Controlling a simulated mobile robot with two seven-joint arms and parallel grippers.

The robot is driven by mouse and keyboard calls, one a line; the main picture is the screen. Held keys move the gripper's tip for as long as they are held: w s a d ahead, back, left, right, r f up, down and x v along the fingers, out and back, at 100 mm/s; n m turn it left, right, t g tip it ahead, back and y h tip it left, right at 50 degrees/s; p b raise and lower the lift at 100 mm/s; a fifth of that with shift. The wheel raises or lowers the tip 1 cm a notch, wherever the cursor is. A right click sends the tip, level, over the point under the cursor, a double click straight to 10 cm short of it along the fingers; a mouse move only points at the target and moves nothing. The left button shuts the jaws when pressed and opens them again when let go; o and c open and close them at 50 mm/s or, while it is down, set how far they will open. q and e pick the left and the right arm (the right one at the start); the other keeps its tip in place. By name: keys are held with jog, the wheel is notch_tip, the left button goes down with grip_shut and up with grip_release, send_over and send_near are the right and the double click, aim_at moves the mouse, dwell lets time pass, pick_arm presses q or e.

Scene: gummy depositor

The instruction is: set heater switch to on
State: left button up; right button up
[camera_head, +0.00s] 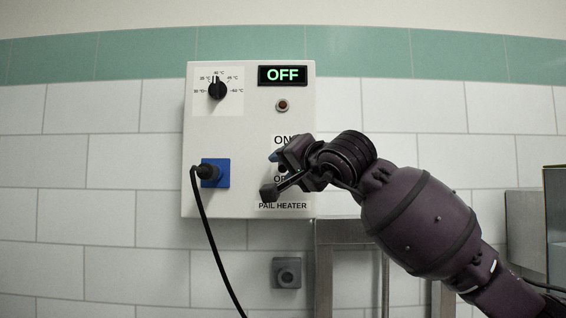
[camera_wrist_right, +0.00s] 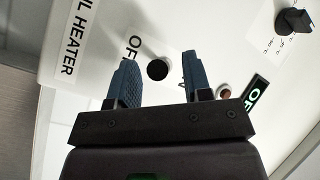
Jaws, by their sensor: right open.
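The pail heater's control box (camera_head: 240,120) is a pale box on the tiled wall. Its display (camera_head: 282,75) reads OFF. The heater switch sits between the ON label (camera_head: 282,140) and the OFF label, mostly hidden behind my gripper in the head view. In the right wrist view a round black part of the switch (camera_wrist_right: 157,70) shows between my fingers, near the OFF label (camera_wrist_right: 133,45). My right gripper (camera_head: 271,174) is open in front of the switch, with one finger on either side; contact cannot be told. It also shows in the wrist view (camera_wrist_right: 158,82). My left gripper is not in view.
A temperature dial (camera_head: 217,90) and a small dark red lamp (camera_head: 282,105) are on the box. A black plug (camera_head: 208,172) with a hanging cable sits in a blue socket at the lower left. A grey metal frame (camera_head: 345,232) stands below the box.

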jog(key=shift+w+a, duration=0.4)
jog(key=shift+w, duration=0.2)
